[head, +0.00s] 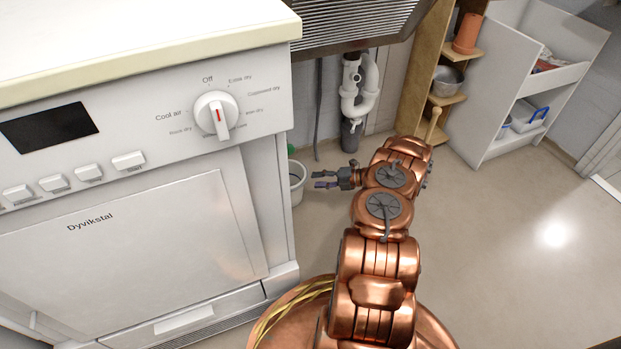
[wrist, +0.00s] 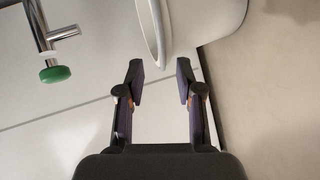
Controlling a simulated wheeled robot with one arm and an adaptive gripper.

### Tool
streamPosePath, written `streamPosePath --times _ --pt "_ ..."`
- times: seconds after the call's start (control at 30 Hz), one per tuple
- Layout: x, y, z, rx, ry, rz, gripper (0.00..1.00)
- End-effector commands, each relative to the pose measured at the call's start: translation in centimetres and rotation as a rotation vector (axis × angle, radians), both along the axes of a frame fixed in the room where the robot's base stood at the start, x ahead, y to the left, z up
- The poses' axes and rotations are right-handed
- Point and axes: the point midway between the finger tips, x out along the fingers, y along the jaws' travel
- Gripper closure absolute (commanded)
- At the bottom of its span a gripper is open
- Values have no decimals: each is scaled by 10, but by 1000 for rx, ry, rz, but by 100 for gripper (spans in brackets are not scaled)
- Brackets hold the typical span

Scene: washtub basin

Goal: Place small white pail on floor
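In the wrist view, my gripper (wrist: 160,75) is open, with nothing between the fingers. The pail lies just beyond the fingertips; whether they touch it I cannot tell.
The white dryer (head: 140,220) takes up the left side. White drain pipes (head: 360,90) hang behind the pail. A wooden shelf (head: 440,75) and a white cabinet (head: 520,90) stand at the back right. A green-capped valve (wrist: 55,74) is near the pail. Open floor (head: 500,260) lies at right.

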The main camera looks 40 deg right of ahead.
Motion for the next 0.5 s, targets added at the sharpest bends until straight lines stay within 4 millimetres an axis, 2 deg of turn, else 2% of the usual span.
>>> streamPosePath --times 0.03,0.3,0.5 --pt "-7 -7 8 -1 0 0 64" --pt "-42 -35 18 0 2 1 64" --pt "-53 -45 22 2 0 2 64"
